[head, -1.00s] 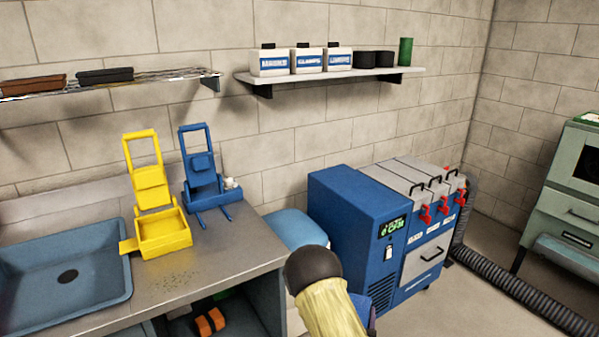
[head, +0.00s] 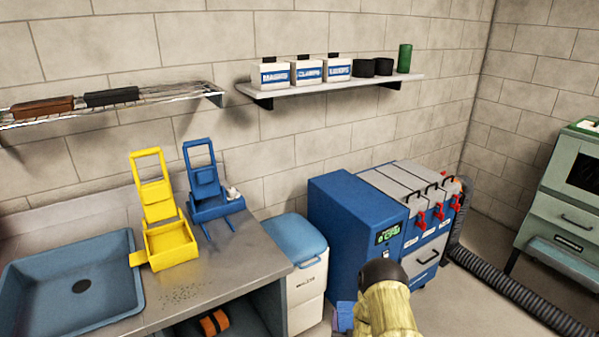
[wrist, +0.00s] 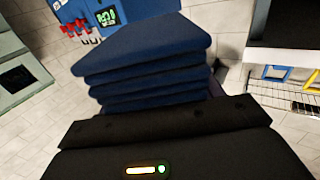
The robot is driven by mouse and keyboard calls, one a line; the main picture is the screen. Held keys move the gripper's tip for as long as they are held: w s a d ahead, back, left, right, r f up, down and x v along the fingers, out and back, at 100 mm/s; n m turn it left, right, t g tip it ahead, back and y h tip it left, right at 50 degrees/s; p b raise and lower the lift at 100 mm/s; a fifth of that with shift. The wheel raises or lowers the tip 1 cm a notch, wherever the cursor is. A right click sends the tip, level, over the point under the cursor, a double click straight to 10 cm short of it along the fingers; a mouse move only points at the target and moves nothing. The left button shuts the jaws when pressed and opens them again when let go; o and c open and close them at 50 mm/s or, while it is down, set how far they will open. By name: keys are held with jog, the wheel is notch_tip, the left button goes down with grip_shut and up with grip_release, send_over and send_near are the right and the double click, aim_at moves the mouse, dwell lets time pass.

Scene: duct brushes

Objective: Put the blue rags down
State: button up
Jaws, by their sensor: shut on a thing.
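The blue rags (wrist: 150,62) are a folded stack of several layers, filling the upper middle of the wrist view. My gripper (wrist: 165,118) is shut on the stack, whose near edge meets the dark gripper body. The fingertips are hidden by the rags. In the head view my arm covers most of the gripper, and a small blue patch of the rags (head: 344,316) shows at the bottom, left of my arm. The rags are held up in front of the blue machine and the white bin.
A white bin with a blue lid (head: 297,240) stands between the counter (head: 215,270) and the blue machine (head: 345,215). The counter holds a yellow holder (head: 172,245), a blue holder (head: 212,205) and a sink (head: 70,285). A black hose (head: 510,292) runs along the floor at right.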

jog(key=shift+n+y, duration=0.3)
jog(key=shift+y, duration=0.2)
jog(key=r+p, duration=0.3)
jog(key=d+r+p, duration=0.1)
jog(key=r, duration=0.1)
jog(key=shift+w+r, duration=0.15)
jog(key=shift+w, duration=0.25)
jog(key=shift+a, duration=0.1)
jog(key=shift+w, duration=0.1)
jog(key=shift+w+d+f, duration=0.15)
jog(key=shift+d+f, duration=0.05)
jog(key=shift+d, duration=0.05)
jog(key=w+d+r+m+g+h+b, duration=0.2)
jog(key=d+r+m+h+b, duration=0.15)
jog(key=d+h+b, duration=0.35)
jog(key=w+d+r+m+g+h+b, duration=0.25)
jog(key=d+m+h+b, duration=0.3)
jog(key=d, duration=0.35)
jog(key=s+d+r+m+g+h+b, duration=0.5)
jog(key=s+d+r+m+g+b, duration=0.2)
jog(key=s, duration=0.6)
jog(key=d+g+b, duration=0.2)
jog(key=g+b, duration=0.1)
jog(key=g, duration=0.1)
jog(key=shift+s+b, duration=0.3)
